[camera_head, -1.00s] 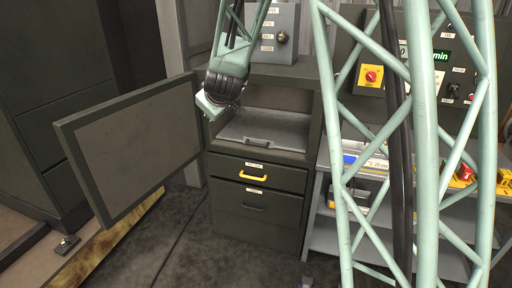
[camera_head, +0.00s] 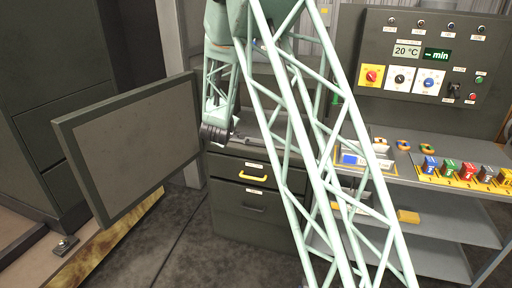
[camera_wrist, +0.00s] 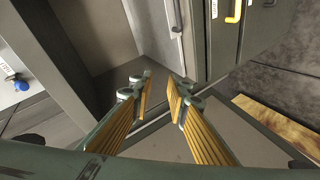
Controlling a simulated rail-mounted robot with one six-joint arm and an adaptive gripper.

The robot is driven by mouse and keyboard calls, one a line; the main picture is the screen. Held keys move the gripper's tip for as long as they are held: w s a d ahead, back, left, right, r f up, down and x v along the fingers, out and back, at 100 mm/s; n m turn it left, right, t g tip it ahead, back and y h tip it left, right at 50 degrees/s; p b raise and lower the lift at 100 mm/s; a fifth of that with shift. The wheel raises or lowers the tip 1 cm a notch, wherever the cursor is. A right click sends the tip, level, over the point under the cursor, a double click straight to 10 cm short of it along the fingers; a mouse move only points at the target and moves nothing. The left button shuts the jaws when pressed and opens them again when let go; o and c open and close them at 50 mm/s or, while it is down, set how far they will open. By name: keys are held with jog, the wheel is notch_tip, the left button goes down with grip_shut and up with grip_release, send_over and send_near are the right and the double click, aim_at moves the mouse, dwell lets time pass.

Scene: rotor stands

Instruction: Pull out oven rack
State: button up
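The oven is the open compartment at the top of a dark cabinet. Its door (camera_head: 135,140) stands swung open to the left, and the door panel shows at the lower right of the wrist view (camera_wrist: 245,130). The grey oven rack (camera_head: 262,127) lies inside, partly hidden behind my arm in the head view. What looks like its pale front edge (camera_wrist: 168,36), with a small handle, shows at the top of the wrist view. My gripper (camera_wrist: 164,82) is open and empty, apart from the rack, its two yellow-padded fingers spread in front of the oven opening.
Below the oven are drawers, one with a yellow handle (camera_head: 253,178). A control panel (camera_head: 425,75) and shelves (camera_head: 430,205) with coloured items stand to the right. My arm spans the middle of the head view. Floor in front of the drawers is clear.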

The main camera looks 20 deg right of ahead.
jog(key=w+d+f+h, duration=0.25)
jog(key=d+f, duration=0.25)
jog(key=f, duration=0.4)
jog(key=n+h+b, duration=0.2)
jog(key=h, duration=0.1)
send_near(256, 145)
jog(key=shift+v, duration=1.5)
jog(key=shift+w+r, duration=0.15)
jog(key=shift+w, duration=0.05)
jog(key=shift+f+b+x, duration=0.15)
jog(key=shift+b+x, duration=0.4)
jog(key=shift+x, duration=2.8)
jog(key=shift+f+b+x, duration=0.1)
jog(key=shift+b+x, duration=0.45)
jog(key=shift+x, duration=2.8)
jog(key=shift+c, duration=0.7)
grip_shut()
